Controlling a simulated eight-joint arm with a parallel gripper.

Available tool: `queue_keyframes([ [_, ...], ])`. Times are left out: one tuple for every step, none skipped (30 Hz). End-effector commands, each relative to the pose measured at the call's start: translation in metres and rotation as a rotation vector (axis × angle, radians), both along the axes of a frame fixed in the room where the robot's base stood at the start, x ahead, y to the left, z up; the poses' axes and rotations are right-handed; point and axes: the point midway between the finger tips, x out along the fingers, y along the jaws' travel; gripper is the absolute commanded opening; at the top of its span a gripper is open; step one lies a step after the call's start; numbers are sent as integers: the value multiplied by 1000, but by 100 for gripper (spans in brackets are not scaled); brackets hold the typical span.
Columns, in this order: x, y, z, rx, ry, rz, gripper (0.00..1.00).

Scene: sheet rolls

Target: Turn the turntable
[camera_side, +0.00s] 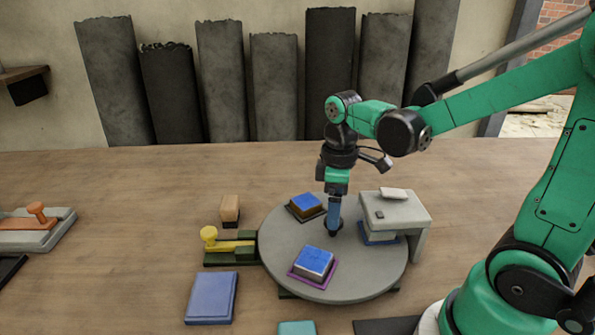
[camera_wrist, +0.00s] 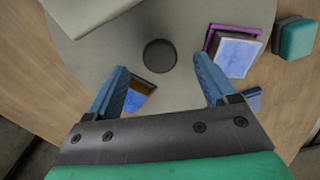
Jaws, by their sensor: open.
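The turntable (camera_side: 340,283) is a round grey disc on the wooden table, with a dark round knob (camera_wrist: 160,56) at its middle. My gripper (camera_side: 334,220) points down over the middle of the disc. In the wrist view its blue fingers (camera_wrist: 162,65) are spread, with the knob framed between and slightly beyond the tips; contact cannot be told. A blue-topped block (camera_side: 313,261) sits in a purple frame at the front of the disc. Another blue-topped block (camera_side: 304,203) sits in a dark frame at the back left. A blue-edged piece (camera_side: 378,238) is partly hidden under a grey bridge (camera_side: 396,211).
A yellow-knobbed lever (camera_side: 209,236) on a green base adjoins the disc's left side. A wooden stamp-like block (camera_side: 230,209) and a blue pad (camera_side: 211,298) stand nearby. A teal block (camera_side: 297,328) is at the front. An orange-handled tool (camera_side: 37,212) lies far left.

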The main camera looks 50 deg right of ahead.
Motion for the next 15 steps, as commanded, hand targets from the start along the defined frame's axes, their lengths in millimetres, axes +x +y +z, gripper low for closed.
queue_keyframes([
  [1,0,-6,0,0,0,78],
  [1,0,-9,-1,-1,0,78],
  [1,0,-13,0,-1,0,78],
  [1,0,-16,0,-1,0,78],
  [1,0,-18,0,-1,0,78],
  [1,0,-20,0,-1,0,78],
  [1,0,-22,0,-1,-1,78],
  [0,0,-23,0,-1,-1,78],
  [0,0,-25,-1,-2,-1,78],
  [0,0,-25,-1,-2,-1,78],
  [0,0,-26,-1,-2,-1,78],
  [0,0,-26,-1,-2,-1,78],
  [0,0,-26,-1,-2,-1,78],
  [0,0,-26,-1,-2,-1,78],
  [0,0,-26,-1,-2,-1,78],
])
